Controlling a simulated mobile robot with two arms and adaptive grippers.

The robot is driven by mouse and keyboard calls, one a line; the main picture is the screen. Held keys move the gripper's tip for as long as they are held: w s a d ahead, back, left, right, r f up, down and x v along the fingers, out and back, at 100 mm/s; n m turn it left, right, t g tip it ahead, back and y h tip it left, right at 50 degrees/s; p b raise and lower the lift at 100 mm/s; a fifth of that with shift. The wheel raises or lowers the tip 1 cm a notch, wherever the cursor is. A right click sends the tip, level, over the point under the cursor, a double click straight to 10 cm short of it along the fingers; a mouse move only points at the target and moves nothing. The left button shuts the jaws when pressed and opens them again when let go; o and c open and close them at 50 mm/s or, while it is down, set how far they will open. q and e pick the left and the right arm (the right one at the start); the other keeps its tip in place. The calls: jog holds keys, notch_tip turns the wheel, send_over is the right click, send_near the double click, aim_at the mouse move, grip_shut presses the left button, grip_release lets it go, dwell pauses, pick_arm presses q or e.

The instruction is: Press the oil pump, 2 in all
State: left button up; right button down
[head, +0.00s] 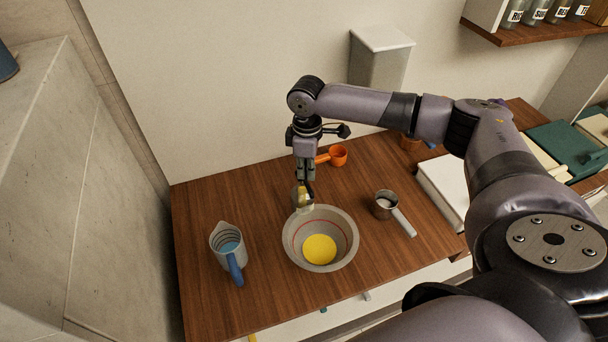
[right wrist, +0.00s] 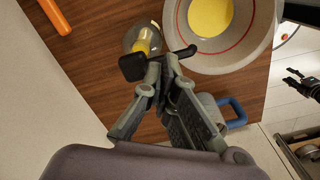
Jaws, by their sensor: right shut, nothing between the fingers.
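The oil bottle (head: 303,197) with yellow oil stands at the back edge of the bowl. Its dark pump head (right wrist: 132,67) and spout show in the right wrist view, the spout pointing toward the bowl. My right gripper (head: 307,182) is shut and empty, pointing down just over the pump; in the right wrist view its fingertips (right wrist: 165,65) overlap the pump top. I cannot tell whether they touch it. The grey bowl (head: 291,246) holds a yellow pool of oil. A dark gripper, apparently my left one (right wrist: 300,85), shows small at the right wrist view's right edge.
A measuring jug (head: 228,246) with blue handle stands left of the bowl. A white box (head: 443,190) stands farther right. The wooden counter's (head: 200,205) back left is clear.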

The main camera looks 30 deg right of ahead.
aim_at(307, 182)
jog(key=shift+s+f+b, duration=0.1)
jog(key=shift+f+b, duration=0.2)
jog(key=shift+f, duration=1.5)
notch_tip(307, 182, up, 4)
jog(key=p, duration=0.5)
jog(key=shift+f, duration=0.15)
